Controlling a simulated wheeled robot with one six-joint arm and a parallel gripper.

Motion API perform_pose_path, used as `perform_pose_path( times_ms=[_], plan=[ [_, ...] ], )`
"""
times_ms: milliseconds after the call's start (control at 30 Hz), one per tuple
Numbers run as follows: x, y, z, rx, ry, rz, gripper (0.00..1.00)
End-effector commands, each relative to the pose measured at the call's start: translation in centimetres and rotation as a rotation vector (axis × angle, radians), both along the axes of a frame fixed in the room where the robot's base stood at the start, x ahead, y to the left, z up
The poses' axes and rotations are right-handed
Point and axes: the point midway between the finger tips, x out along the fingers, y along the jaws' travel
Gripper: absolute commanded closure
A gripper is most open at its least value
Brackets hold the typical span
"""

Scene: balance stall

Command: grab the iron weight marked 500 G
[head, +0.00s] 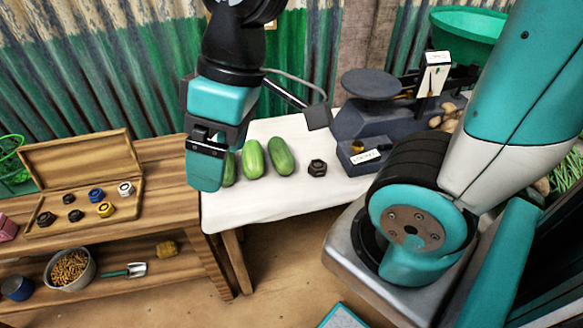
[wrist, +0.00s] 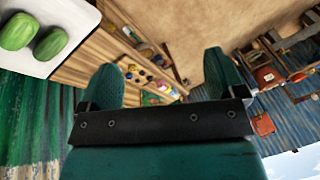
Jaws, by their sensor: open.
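A dark hexagonal weight (head: 318,168) stands alone on the white table, right of the cucumbers. More weights lie in an open wooden box at the left: black ones (head: 45,218), a blue one (head: 96,195), a yellow one (head: 105,209) and a white-topped one (head: 126,188). No 500 G marking is legible on any weight. My gripper (head: 205,165) is in front of the left part of the white table, between the box and the lone weight. In the wrist view, my gripper (wrist: 166,78) has its fingers wide apart and holds nothing; the weights appear small beyond them.
Cucumbers (head: 253,160) lie on the white table (head: 270,196) by my gripper. A dark balance scale (head: 372,125) stands behind the lone weight, with a green bowl (head: 466,35) farther right. The wooden box (head: 82,160) sits on a wooden bench (head: 165,200) with a lower shelf.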

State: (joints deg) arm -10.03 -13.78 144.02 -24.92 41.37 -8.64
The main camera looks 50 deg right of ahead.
Motion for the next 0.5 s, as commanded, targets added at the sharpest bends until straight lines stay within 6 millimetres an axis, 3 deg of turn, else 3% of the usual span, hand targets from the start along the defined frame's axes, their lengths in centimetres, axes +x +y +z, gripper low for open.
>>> perform_pose_path(
  times_ms=[100, 167, 233, 300, 400, 500],
  plan=[
    [6.0, -5.3, -3.7, -0.071, -0.046, 0.021, 0.12],
    [8.9, -9.1, -5.8, -0.119, -0.069, 0.052, 0.12],
    [11.5, -14.3, -8.4, -0.176, -0.082, 0.096, 0.12],
    [13.0, -19.6, -11.0, -0.228, -0.08, 0.145, 0.12],
    [13.5, -26.6, -14.4, -0.285, -0.063, 0.21, 0.12],
    [12.8, -31.6, -16.9, -0.316, -0.039, 0.267, 0.12]
  ],
)
